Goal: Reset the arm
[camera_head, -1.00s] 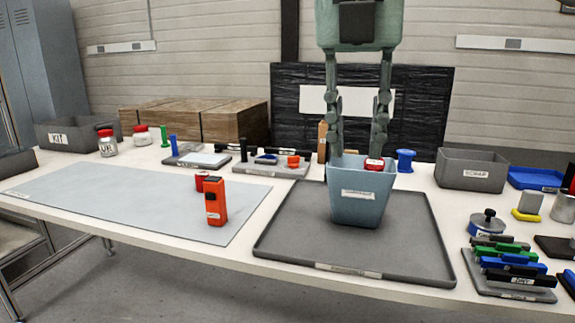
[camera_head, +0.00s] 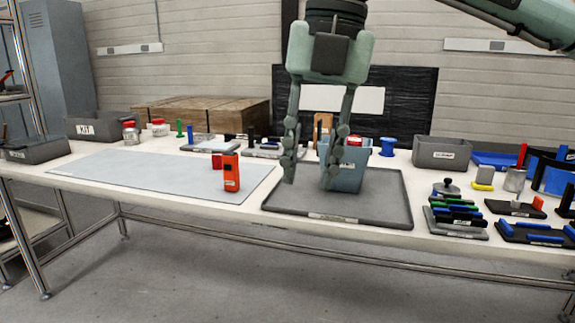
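My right gripper (camera_head: 310,172) hangs fingers-down from the arm at the upper right. Its two fingers are apart with nothing held between them. A grey-blue bin (camera_head: 347,180) stands upright on the dark grey tray (camera_head: 385,213). The gripper is at the bin's left side in the picture, and its right finger overlaps the bin and hides part of it. I cannot tell whether they touch. A red-topped item (camera_head: 354,141) shows at the bin's rim. My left gripper is not in view.
On the grey mat (camera_head: 130,178) stand an orange device (camera_head: 231,172) and a small red item (camera_head: 217,161). A grey scrap box (camera_head: 442,153) and racks of coloured bars (camera_head: 457,217) are on the right. The mat's left part is clear.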

